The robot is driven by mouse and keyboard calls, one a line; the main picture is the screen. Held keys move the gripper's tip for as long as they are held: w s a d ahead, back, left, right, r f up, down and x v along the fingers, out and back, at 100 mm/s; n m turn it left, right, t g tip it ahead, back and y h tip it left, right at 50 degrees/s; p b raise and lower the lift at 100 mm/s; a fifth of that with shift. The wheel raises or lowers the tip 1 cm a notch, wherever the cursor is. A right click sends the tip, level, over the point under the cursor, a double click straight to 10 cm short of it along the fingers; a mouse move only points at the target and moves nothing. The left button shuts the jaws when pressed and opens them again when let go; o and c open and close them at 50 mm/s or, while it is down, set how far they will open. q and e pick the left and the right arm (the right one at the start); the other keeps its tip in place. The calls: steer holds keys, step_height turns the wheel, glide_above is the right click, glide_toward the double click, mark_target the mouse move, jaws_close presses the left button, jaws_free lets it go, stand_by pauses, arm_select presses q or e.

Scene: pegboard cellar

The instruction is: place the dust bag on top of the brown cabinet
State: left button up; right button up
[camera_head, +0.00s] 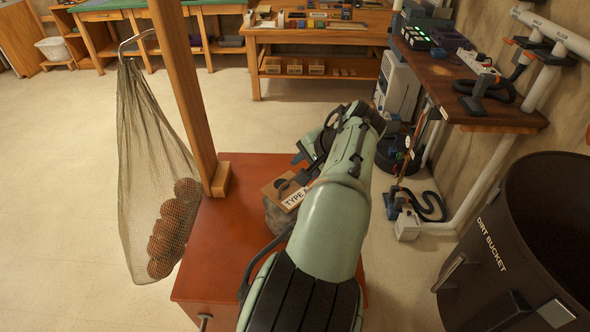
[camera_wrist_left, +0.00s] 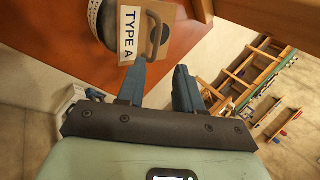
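The dust bag (camera_head: 279,216) is grey with a tan cardboard plate marked "TYPE A". It rests on the red-brown top of the brown cabinet (camera_head: 228,245), partly hidden behind my arm. In the left wrist view, the bag's plate (camera_wrist_left: 171,28) and dark handle stand just beyond my left gripper (camera_wrist_left: 160,68), with the cabinet top (camera_wrist_left: 60,42) behind. The two blue fingers are apart, with floor visible between them. One fingertip is close to the plate's edge; I cannot tell if it touches. My right gripper is in neither view.
A wooden post (camera_head: 185,85) rises at the cabinet's far left, with a net of balls (camera_head: 130,170) hanging beside it. A dark dirt bucket (camera_head: 520,240) stands at the right. A wall bench (camera_head: 470,85) is at the upper right. Floor at the left is clear.

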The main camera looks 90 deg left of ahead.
arm_select(q)
steer(key=v, duration=0.4)
steer(key=shift+w+d+r+p, duration=0.1)
steer(key=shift+r+p, duration=0.1)
steer(key=shift+p, duration=0.15)
stand_by(0.3)
